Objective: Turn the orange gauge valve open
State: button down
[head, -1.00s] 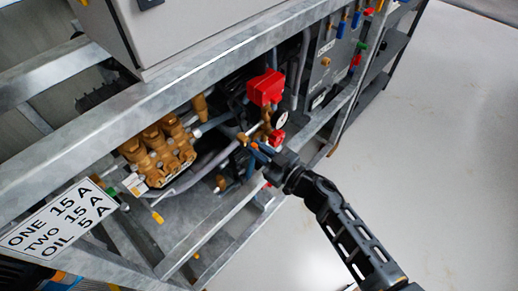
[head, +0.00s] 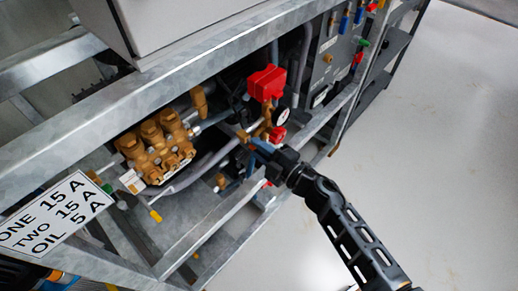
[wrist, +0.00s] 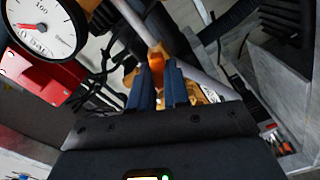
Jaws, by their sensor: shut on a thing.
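The orange gauge valve handle (wrist: 157,62) shows in the wrist view between the tips of my gripper (wrist: 158,82). The two blue fingers are closed on it from both sides. In the head view my gripper (head: 254,144) reaches into the frame beside the brass fittings, below the red box, and its fingers hide most of the handle. The round white pressure gauge (wrist: 40,32) is at the upper left of the wrist view, close to the fingers; it also shows in the head view (head: 283,117).
A red box (head: 267,82) sits just above the gauge. Brass pump heads (head: 155,145) are to the left. Galvanized frame rails (head: 215,220) run below and above my gripper. Grey hoses pass close by. The floor at right is clear.

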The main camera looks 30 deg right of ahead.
jog(key=n+b, duration=0.1)
jog(key=n, duration=0.4)
jog(key=shift+f+b, duration=0.2)
jog(key=shift+b, duration=0.1)
dwell(0.5)
jog(key=c, duration=1.1)
grip_release()
jog(key=v, duration=0.8)
jog(key=shift+r, duration=0.1)
